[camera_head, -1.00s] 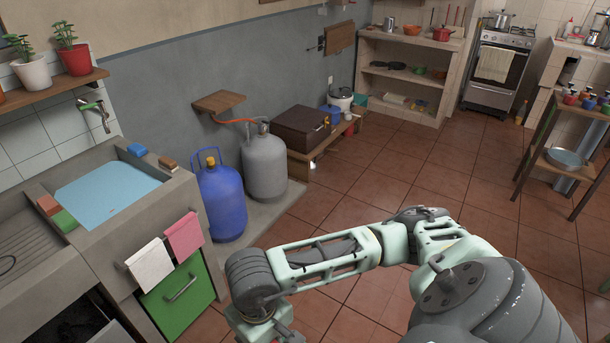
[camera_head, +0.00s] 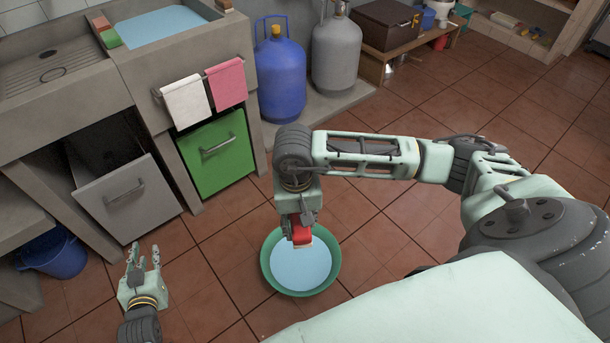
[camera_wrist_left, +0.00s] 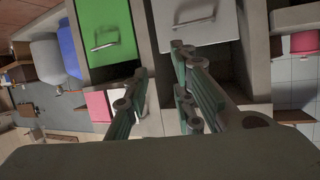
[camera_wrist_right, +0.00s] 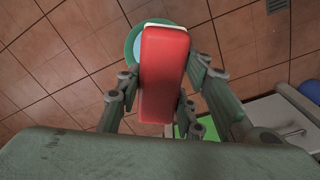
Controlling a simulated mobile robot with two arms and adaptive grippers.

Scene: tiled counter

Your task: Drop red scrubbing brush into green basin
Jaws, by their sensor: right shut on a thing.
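The red scrubbing brush (camera_wrist_right: 163,75) is held between the fingers of my right gripper (camera_wrist_right: 155,110). In the head view the red brush (camera_head: 300,232) hangs at the lower end of my right gripper (camera_head: 300,220), overlapping the far part of the green basin (camera_head: 268,275). The basin stands on the floor and holds light blue water. In the right wrist view the basin rim (camera_wrist_right: 131,45) shows behind the brush; the exact height between them is unclear. My left gripper (camera_head: 141,265) is open and empty, left of the basin; its fingers also show apart in the left wrist view (camera_wrist_left: 160,90).
A sink counter with a green drawer (camera_head: 217,152) and a partly open grey drawer (camera_head: 118,198) stands behind. Blue (camera_head: 281,75) and grey (camera_head: 336,55) gas cylinders are at the back. A blue bucket (camera_head: 55,253) sits under the counter. The tiled floor around the basin is clear.

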